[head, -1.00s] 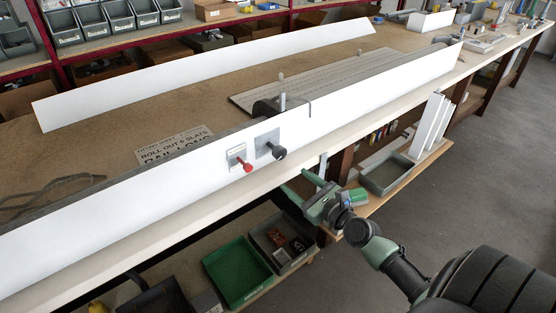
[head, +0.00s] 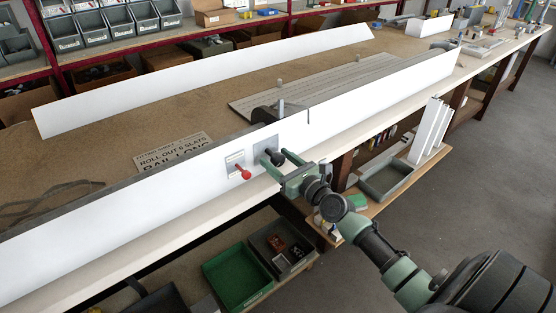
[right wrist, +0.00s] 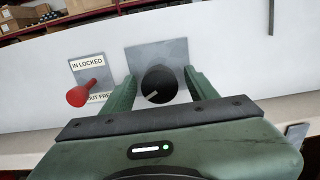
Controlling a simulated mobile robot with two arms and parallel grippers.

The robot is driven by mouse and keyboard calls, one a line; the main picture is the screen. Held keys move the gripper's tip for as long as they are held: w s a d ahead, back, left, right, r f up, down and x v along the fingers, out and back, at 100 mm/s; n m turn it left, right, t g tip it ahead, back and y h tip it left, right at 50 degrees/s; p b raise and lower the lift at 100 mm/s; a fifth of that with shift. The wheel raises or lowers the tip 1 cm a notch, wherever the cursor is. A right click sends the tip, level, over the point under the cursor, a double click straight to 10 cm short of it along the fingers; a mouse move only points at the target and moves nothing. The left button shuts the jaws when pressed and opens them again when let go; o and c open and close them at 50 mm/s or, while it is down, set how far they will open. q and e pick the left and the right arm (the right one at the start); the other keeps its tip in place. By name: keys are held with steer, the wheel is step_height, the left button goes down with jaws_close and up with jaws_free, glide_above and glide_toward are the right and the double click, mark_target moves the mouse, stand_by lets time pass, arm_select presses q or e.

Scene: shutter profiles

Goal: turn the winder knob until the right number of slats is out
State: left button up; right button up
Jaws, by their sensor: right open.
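The black winder knob (right wrist: 158,85) sits on a grey square plate (right wrist: 172,54) on the white front panel (head: 380,92). It has a pale mark on its face. My right gripper (head: 279,155) is open, with its green fingers on either side of the knob in the right wrist view (right wrist: 160,80); I cannot tell whether they touch it. A red lever (head: 243,173) is just left of the knob, by a label reading "IN LOCKED" and "OUT FREE" (right wrist: 88,68). A grey slatted sheet (head: 320,85) lies on the bench behind the panel. A sign (head: 175,152) reads "ROLL OUT 6 SLATS". My left gripper is not in view.
A second white panel (head: 200,80) stands along the back of the bench. Below the bench are a green bin (head: 237,275), a grey tray (head: 388,180) and upright white profiles (head: 430,133). The floor at right is clear.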

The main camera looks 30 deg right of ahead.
jaws_close()
steer(key=shift+n, duration=0.3)
